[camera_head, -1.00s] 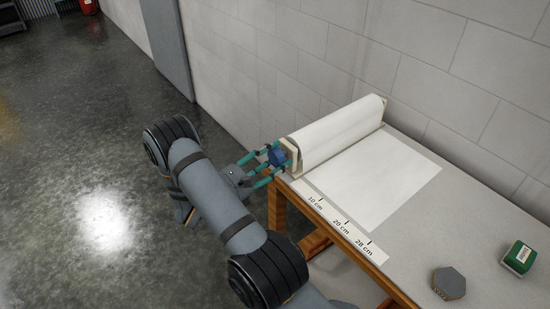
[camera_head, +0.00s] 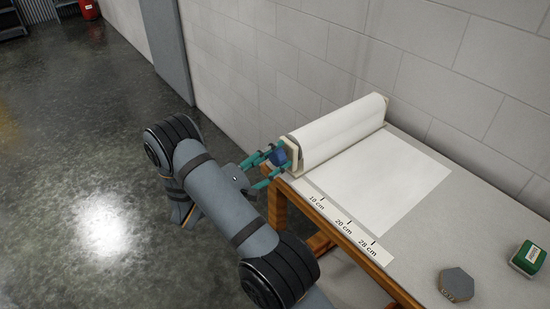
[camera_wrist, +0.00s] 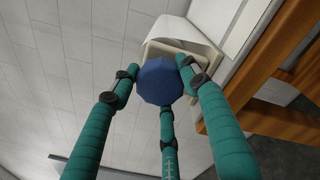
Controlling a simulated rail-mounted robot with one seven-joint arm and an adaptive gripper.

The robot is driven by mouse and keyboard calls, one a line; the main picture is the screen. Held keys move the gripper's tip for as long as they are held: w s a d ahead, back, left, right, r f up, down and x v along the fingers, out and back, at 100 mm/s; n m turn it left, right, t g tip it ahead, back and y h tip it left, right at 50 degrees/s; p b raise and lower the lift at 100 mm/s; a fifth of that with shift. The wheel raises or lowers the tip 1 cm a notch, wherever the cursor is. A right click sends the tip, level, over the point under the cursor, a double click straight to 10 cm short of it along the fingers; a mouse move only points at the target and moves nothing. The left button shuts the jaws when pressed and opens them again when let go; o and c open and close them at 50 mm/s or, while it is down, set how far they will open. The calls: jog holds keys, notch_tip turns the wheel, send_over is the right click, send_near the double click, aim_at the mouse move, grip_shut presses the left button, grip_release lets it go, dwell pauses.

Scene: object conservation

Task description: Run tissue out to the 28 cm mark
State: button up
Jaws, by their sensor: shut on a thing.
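The white tissue roll (camera_head: 340,133) lies in a pale holder (camera_head: 293,153) at the table's far left end. Its loose sheet (camera_head: 385,186) lies flat on the table, and its leading edge looks about level with the 28 cm mark. The ruler strip (camera_head: 347,224) with 10, 20 and 28 cm marks runs along the front edge. My gripper (camera_head: 280,160) is shut on the blue knob at the holder's near end. In the wrist view, teal fingers surround the faceted blue knob (camera_wrist: 160,80).
A grey hexagonal block (camera_head: 457,284) and a green box (camera_head: 527,257) stand on the right of the table (camera_head: 415,255). A block wall (camera_head: 330,50) rises close behind the roll. Open floor lies to the left.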

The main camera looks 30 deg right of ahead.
jog(key=o, duration=1.2)
jog(key=shift+c, duration=0.2)
jog(key=shift+a, duration=0.1)
jog(key=v, duration=1.2)
jog(key=shift+s+r, duration=0.1)
jog(key=x, duration=1.2)
jog(key=shift+r+n+p, duration=0.15)
jog(key=shift+n+p, duration=0.25)
jog(key=shift+p, duration=0.05)
jog(key=shift+d+n+p, duration=0.2)
jog(key=shift+n+p, duration=0.1)
jog(key=shift+n, duration=0.2)
jog(key=shift+a+n, duration=0.15)
jog(key=shift+n, duration=0.35)
jog(key=shift+f, duration=0.2)
